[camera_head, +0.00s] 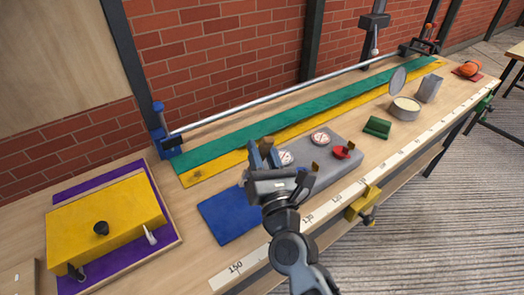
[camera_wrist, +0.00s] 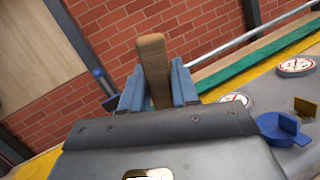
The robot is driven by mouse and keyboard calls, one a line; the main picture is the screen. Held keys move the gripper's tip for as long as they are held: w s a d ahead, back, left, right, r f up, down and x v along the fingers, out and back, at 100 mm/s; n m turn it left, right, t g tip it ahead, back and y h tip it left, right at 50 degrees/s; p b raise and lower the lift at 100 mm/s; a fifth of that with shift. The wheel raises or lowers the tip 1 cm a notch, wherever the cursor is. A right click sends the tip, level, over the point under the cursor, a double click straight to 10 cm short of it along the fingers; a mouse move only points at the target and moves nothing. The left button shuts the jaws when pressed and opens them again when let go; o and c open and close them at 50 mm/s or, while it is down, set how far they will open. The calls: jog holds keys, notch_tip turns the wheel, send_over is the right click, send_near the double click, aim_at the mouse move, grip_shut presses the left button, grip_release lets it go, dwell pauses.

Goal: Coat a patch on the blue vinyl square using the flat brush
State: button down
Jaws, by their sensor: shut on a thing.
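The blue vinyl square (camera_head: 222,216) lies flat on the bench left of my gripper, its right part partly hidden by it. My gripper (camera_head: 264,152) is above the bench, between the square and a grey block. In the wrist view my gripper (camera_wrist: 156,88) has its two blue fingers shut on a brown wooden piece (camera_wrist: 152,62), seemingly the flat brush's handle, which stands up between them. The brown piece also shows a little in the head view (camera_head: 267,146). The bristles cannot be made out.
The grey block (camera_head: 325,178) carries round gauge-like discs (camera_head: 320,138) and a red knob (camera_head: 342,152). An open round tin (camera_head: 404,107) with pale contents stands farther right, past a green block (camera_head: 377,126). A yellow box (camera_head: 105,222) sits left. A measuring strip (camera_head: 236,268) lines the front edge.

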jog(key=shift+f+b, duration=0.8)
jog(key=shift+b, duration=0.1)
dwell(0.3)
